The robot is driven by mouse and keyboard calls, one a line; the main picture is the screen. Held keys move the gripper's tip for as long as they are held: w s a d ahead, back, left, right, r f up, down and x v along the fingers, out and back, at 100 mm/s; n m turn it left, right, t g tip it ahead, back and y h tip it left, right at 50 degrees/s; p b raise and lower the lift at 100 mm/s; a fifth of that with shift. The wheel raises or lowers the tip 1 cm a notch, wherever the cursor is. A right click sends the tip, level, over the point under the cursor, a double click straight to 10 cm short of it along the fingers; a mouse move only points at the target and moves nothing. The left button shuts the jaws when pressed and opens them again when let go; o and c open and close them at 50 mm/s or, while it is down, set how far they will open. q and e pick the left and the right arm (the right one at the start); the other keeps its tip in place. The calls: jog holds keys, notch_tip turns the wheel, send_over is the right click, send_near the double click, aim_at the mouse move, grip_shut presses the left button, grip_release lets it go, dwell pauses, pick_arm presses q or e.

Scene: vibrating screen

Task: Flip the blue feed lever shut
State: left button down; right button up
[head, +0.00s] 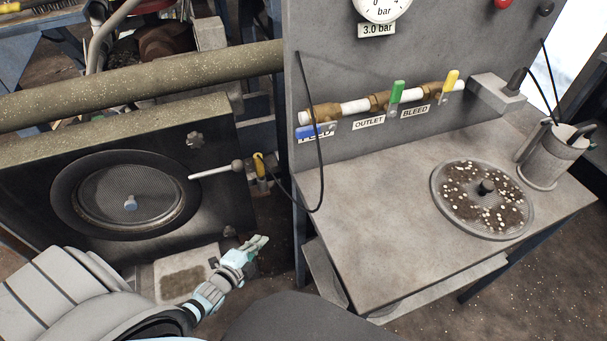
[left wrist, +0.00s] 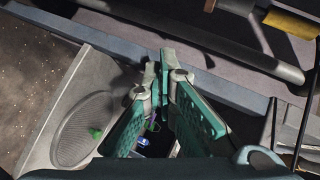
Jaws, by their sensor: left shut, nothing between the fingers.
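The blue feed lever (head: 314,130) is at the left end of the brass-and-white pipe on the upright grey panel in the head view. It lies roughly along the pipe and partly covers its label. My left gripper (head: 258,245) is low and left of the panel, well below the lever and apart from it. Its fingers are together and empty, and they also show in the left wrist view (left wrist: 158,72). The blue lever cannot be made out in the left wrist view. My right gripper is not in view.
A green lever (head: 396,92) and a yellow lever (head: 450,82) stand upright further right on the pipe. A black cable (head: 319,165) hangs close by the blue lever. A round sieve (head: 456,222) and a metal can (head: 548,155) stand on the bench. The bench's left part is clear.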

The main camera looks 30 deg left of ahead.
pick_arm(q)
jog(key=w+r+m+t+h+b, duration=0.2)
jog(key=w+r+m+t+b, duration=0.25)
jog(key=w+m, duration=0.2)
jog(key=m+t+h+b, duration=0.2)
jog(key=m+h+b, duration=0.3)
jog(key=m+h, duration=1.45)
send_near(324, 132)
jog(key=w+d+m+y, duration=0.1)
jog(key=m+y, duration=0.2)
jog(key=m, duration=0.1)
jog(key=shift+w+d+r+p, duration=0.15)
jog(key=shift+r+p, duration=0.65)
jog(key=shift+r, duration=1.2)
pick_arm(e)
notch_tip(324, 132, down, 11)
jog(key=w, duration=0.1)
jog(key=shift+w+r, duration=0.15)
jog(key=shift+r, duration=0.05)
